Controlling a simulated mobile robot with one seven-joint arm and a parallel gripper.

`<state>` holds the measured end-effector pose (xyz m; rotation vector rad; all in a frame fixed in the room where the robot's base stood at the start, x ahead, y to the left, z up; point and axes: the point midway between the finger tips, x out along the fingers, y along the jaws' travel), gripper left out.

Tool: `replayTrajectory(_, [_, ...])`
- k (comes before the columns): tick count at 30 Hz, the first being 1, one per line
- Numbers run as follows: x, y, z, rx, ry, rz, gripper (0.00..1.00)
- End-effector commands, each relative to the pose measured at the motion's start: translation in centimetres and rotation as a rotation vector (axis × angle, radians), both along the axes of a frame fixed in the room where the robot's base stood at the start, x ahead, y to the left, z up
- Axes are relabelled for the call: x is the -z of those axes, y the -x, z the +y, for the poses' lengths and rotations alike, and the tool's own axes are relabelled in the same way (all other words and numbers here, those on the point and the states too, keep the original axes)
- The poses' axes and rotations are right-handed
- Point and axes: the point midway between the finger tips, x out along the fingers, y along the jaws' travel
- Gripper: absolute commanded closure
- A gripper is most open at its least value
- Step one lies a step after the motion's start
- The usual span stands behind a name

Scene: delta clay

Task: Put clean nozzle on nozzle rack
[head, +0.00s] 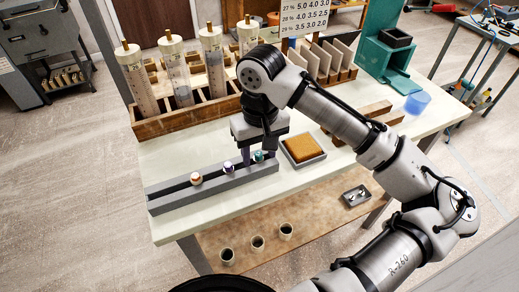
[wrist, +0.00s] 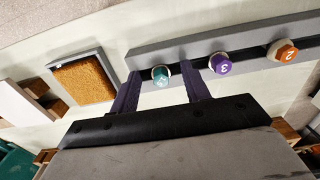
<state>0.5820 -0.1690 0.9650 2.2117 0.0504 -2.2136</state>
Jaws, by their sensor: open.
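The grey nozzle rack (head: 215,190) is a long rail on the front left of the pale table. It also shows in the wrist view (wrist: 240,42). A teal nozzle (wrist: 160,75), a purple nozzle marked 3 (wrist: 220,63) and an orange nozzle marked 2 (wrist: 282,51) stand in its slot. My gripper (head: 258,157) is open at the rack's right end. In the wrist view its two dark fingers (wrist: 161,88) are on either side of the teal nozzle, with gaps visible. The teal nozzle's number is hard to read.
A brown sponge pad (wrist: 84,80) lies in a grey tray right of the rack in the head view. A small tray with metal pieces (head: 356,196) and several cups (head: 257,243) are on the lower shelf. A wooden box with clear tubes (head: 190,120) stands behind.

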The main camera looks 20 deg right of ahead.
Motion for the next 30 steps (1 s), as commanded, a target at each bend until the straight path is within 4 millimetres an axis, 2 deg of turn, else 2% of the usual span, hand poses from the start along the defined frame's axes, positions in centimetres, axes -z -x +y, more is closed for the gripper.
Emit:
replayTrajectory(4, [-0.5,-0.1,0.0,0.000,0.001,-0.001,0.53])
replayTrajectory(8, [-2.3,-0.1,0.0,0.000,0.001,-0.003,0.53])
replayTrajectory(15, [-8.0,-0.1,-0.2,0.002,0.005,-0.002,0.53])
replayTrajectory(21, [-11.7,0.0,-0.2,0.002,0.003,-0.001,0.53])
replayTrajectory(25, [-13.1,0.0,-0.2,0.001,0.002,-0.001,0.53])
replayTrajectory(30, [-13.8,0.0,-0.2,0.000,0.000,0.000,0.53])
